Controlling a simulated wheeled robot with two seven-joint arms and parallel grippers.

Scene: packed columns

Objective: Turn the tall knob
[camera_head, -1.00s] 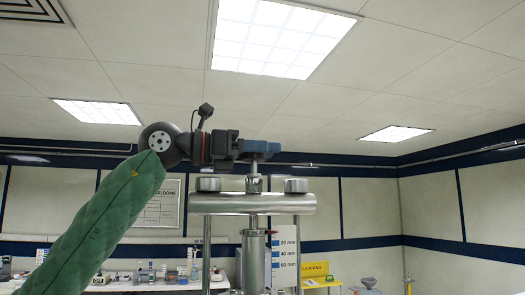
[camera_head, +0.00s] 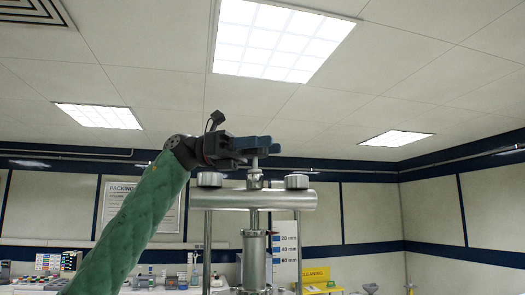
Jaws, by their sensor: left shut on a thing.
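A metal column stand (camera_head: 225,200) stands in the middle, with a thick horizontal crossbar and a cylinder hanging under it. The tall knob (camera_head: 255,164) rises from the crossbar's centre; its lower stem shows and its top is hidden by my fingers. My left gripper (camera_head: 261,144) reaches in from the left, above the crossbar, with its blue fingers shut around the knob's top. My right gripper is not in view.
Two short round knobs (camera_head: 209,179) and (camera_head: 297,181) sit on the crossbar's ends, close below my gripper. A scale board (camera_head: 286,252) stands behind. The space above is clear.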

